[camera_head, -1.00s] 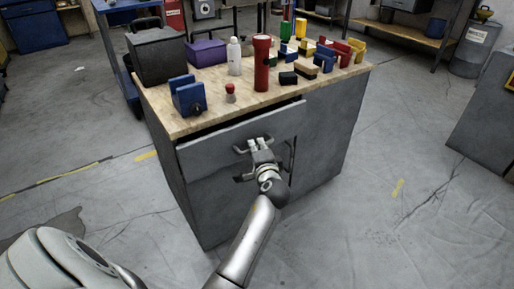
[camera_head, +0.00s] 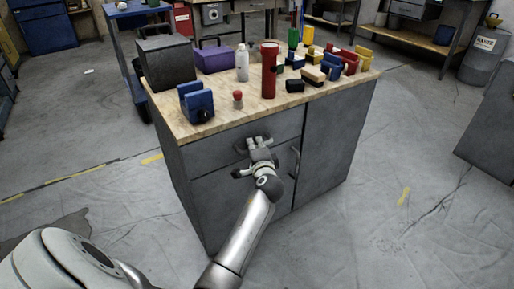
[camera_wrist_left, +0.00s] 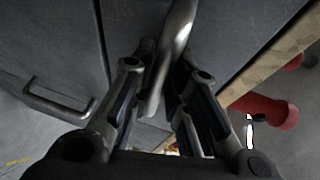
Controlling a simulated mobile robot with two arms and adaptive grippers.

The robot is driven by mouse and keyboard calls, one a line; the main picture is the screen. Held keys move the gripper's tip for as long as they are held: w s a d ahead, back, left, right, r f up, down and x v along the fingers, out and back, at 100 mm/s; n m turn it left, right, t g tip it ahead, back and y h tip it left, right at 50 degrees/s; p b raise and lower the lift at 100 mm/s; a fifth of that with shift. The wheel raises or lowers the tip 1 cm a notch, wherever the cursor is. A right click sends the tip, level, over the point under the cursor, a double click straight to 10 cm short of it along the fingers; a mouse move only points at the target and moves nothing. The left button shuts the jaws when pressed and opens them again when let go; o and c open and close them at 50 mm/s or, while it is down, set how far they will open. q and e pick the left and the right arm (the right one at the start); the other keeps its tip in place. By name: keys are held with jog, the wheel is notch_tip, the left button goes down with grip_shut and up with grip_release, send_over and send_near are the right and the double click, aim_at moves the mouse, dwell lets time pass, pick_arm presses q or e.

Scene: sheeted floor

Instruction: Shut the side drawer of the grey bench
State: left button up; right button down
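The grey bench (camera_head: 330,140) with a wooden top stands in the middle of the head view. Its side drawer (camera_head: 205,157) is at the upper left of the front, and the drawer front looks flush under the top with no gap visible. My left gripper (camera_head: 258,143) is at the drawer's handle. In the left wrist view the metal handle (camera_wrist_left: 176,40) runs between the two fingertips, and the fingers are closed in on it from both sides. My right gripper is not in view.
A cupboard handle (camera_head: 295,162) sits right of my left gripper. On the bench top are a black toolbox (camera_head: 166,62), a blue vice-like block (camera_head: 196,102), a red torch (camera_head: 269,72) and several small blocks. The floor around the bench is clear.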

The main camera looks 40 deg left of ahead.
pick_arm(q)
jog(key=shift+o, duration=1.3)
jog(key=shift+d, duration=0.1)
jog(key=v, duration=1.1)
jog(key=shift+s+d, duration=0.2)
jog(key=shift+s, duration=0.1)
